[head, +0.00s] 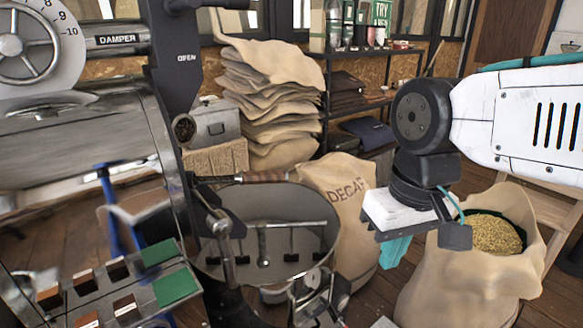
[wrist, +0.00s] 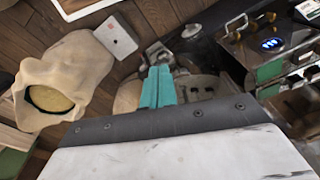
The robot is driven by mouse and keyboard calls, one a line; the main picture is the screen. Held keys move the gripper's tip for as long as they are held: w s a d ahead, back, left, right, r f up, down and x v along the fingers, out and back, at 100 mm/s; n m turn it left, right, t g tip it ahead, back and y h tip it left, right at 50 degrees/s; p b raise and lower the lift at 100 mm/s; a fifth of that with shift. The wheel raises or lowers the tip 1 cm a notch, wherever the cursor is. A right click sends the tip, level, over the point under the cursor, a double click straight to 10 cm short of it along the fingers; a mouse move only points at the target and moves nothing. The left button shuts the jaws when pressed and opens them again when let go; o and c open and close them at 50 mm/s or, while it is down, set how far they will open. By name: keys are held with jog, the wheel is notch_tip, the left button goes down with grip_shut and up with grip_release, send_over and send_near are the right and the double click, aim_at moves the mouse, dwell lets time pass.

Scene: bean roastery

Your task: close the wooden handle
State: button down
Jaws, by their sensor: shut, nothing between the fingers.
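The wooden handle (head: 265,176) is a short brown grip on a dark lever. It sticks out to the right from the front of the roaster (head: 80,150), roughly level, above the back rim of the round cooling tray (head: 325,215). My gripper (head: 393,252) hangs to the right of the tray, in front of the DECAF sack and well apart from the handle. Its teal fingers are together and empty; they also show in the wrist view (wrist: 157,88). I cannot make out the handle in the wrist view.
The DECAF sack (head: 335,185) stands right behind the tray. An open sack of pale beans (head: 493,235) stands below my arm. Stacked sacks (head: 265,90) and a dark shelf (head: 355,100) are at the back.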

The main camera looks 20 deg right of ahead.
jog(key=w+d+m+g+y, duration=0.2)
jog(key=w+m+y, duration=1.15)
jog(key=w, duration=0.55)
jog(key=w+d+f+m+t+y, duration=0.3)
jog(key=w+d+m+t+y, duration=0.1)
jog(key=w+d+m+t, duration=0.35)
jog(key=w+a+g, duration=0.1)
jog(key=w+a, duration=0.2)
jog(key=a, duration=0.8)
jog(key=shift+w+a, duration=0.15)
jog(key=shift+w, duration=0.25)
jog(key=shift+f+g+h, duration=0.1)
jog(key=shift+g+h, duration=0.15)
